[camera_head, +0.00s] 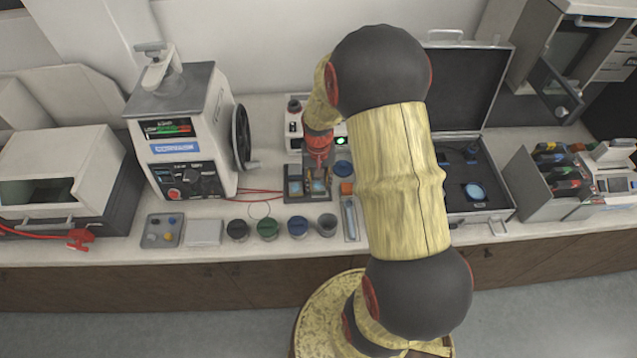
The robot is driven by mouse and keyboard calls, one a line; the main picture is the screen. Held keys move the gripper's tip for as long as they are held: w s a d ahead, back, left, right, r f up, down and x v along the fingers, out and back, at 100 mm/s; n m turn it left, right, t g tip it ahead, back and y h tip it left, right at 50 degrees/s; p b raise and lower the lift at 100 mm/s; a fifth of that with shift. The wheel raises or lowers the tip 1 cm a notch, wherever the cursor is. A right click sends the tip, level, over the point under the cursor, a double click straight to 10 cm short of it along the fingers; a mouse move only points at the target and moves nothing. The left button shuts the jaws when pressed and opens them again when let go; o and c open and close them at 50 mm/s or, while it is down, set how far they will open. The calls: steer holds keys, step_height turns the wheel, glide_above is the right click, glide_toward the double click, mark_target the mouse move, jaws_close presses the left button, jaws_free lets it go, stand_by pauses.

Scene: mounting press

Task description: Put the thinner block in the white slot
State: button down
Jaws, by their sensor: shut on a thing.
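My gripper (317,185) points down over a small dark holder (307,198) in the middle of the bench. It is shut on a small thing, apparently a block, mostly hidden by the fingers. I cannot tell its thickness, or whether it touches the holder. The holder has pale blue-grey compartments, one of them (295,187) left of the fingers. An orange block (346,188) lies just right of the holder. I cannot make out a white slot clearly; my gripper and arm cover part of this area.
A white press machine (170,130) with a handwheel stands left. Several cups (267,229) line the bench's front. A blue disc (343,167) lies behind the orange block. An open case (480,190) stands right, partly behind my arm. Red cables (240,192) cross the bench left of the holder.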

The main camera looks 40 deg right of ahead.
mark_target(318, 185)
steer(key=c, duration=1.6)
jaws_free()
steer(key=shift+f, duration=0.1)
step_height(318, 185, up, 12)
steer(key=p, duration=0.2)
steer(key=s+a+r+n+t, duration=0.2)
steer(key=s+a+r+n, duration=0.1)
steer(key=a+r, duration=0.95)
steer(key=s+a+r+n+t, duration=0.1)
steer(key=s+a+r, duration=0.1)
steer(key=s+r, duration=0.1)
steer(key=s+a+r+n+t, duration=0.1)
steer(key=s+a+r+n, duration=0.1)
steer(key=s+a+r, duration=0.1)
steer(key=s+a+r+n+t, duration=0.1)
steer(key=s+a+r, duration=0.2)
steer(key=s, duration=0.1)
steer(key=shift+s+a+r+t, duration=0.2)
steer(key=shift+s+t, duration=0.1)
steer(key=shift+s, duration=0.1)
